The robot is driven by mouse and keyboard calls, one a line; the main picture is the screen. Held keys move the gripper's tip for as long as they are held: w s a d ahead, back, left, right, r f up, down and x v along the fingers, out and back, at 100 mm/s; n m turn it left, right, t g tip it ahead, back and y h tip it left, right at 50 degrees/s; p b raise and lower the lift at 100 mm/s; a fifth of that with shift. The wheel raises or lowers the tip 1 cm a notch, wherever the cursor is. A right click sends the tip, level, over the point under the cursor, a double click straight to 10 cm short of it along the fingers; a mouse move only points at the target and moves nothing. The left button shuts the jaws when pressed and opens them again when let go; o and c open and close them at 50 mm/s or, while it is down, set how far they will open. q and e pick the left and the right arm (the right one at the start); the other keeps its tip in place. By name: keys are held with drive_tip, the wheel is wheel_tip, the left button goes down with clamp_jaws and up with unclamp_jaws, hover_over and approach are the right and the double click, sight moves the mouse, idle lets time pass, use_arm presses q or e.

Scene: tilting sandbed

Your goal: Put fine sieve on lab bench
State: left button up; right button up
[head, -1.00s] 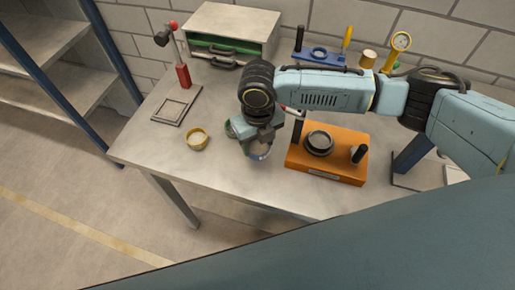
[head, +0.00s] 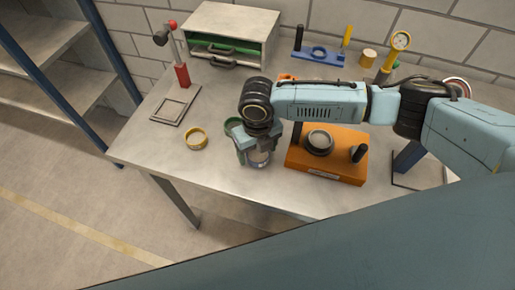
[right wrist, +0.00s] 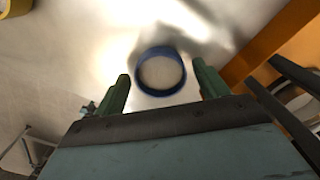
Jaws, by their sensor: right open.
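A blue-rimmed ring (right wrist: 161,72), which looks like the sieve, lies on the lab bench (right wrist: 75,60) in the right wrist view. My right gripper (right wrist: 161,84) is open, with one green finger on each side of the ring and gaps between. In the head view my right gripper (head: 256,159) points down at the bench (head: 215,175), left of the orange fixture, and mostly hides the blue ring. A yellow ring (head: 196,147) and a green ring (head: 232,122) lie to its left on the bench. My left gripper is out of view.
The orange fixture (head: 330,175) with a dark round cup stands close to the right of my gripper. A red-handled stand (head: 182,75) is at back left, and a drawer cabinet (head: 235,22) and blue holder (head: 310,58) are at the back. The front left bench is clear.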

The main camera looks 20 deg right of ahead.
sight(257, 157)
drive_tip(key=shift+r, duration=0.1)
wheel_tip(257, 157, up, 12)
idle(0.5)
idle(1.1)
